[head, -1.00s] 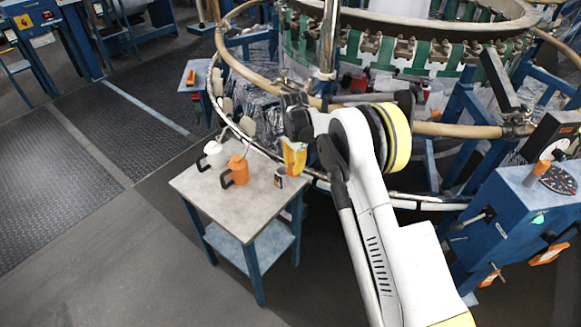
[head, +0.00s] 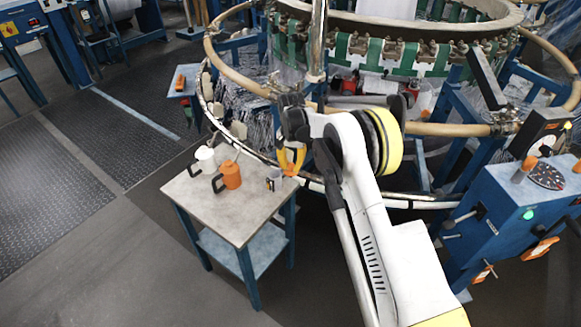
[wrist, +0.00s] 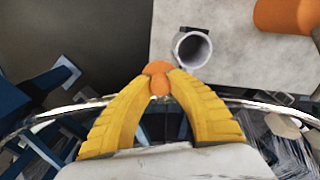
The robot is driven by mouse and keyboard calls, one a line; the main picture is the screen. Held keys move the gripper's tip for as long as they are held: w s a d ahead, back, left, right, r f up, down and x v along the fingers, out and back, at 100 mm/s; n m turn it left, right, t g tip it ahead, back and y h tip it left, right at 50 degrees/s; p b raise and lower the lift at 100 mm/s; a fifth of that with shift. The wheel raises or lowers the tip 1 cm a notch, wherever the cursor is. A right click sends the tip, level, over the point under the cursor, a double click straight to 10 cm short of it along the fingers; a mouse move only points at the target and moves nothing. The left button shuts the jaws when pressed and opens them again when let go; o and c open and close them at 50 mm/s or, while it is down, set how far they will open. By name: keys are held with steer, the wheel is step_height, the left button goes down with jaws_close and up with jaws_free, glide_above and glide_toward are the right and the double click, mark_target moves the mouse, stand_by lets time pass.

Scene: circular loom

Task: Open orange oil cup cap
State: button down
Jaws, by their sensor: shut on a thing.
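A small grey cup (head: 274,184) stands at the right corner of the small table. In the wrist view the cup (wrist: 192,48) shows its open round mouth, with no cap on it. My gripper (head: 291,166) has yellow fingers and is just right of the cup in the head view. In the wrist view its fingertips (wrist: 160,82) are closed on a small orange cap (wrist: 157,72). The cap also shows below the fingers in the head view (head: 291,170). It is apart from the cup mouth, near the table's edge.
The table (head: 232,206) also holds an orange jug (head: 231,175) and a white jug (head: 205,156) left of the cup. The loom's ring rail (head: 440,129) runs close behind my gripper. A blue control box (head: 515,212) stands at the right.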

mark_target(291, 164)
stand_by(0.4)
steer(key=c, duration=1.2)
jaws_free()
steer(key=shift+c, duration=0.2)
step_height(291, 164, up, 12)
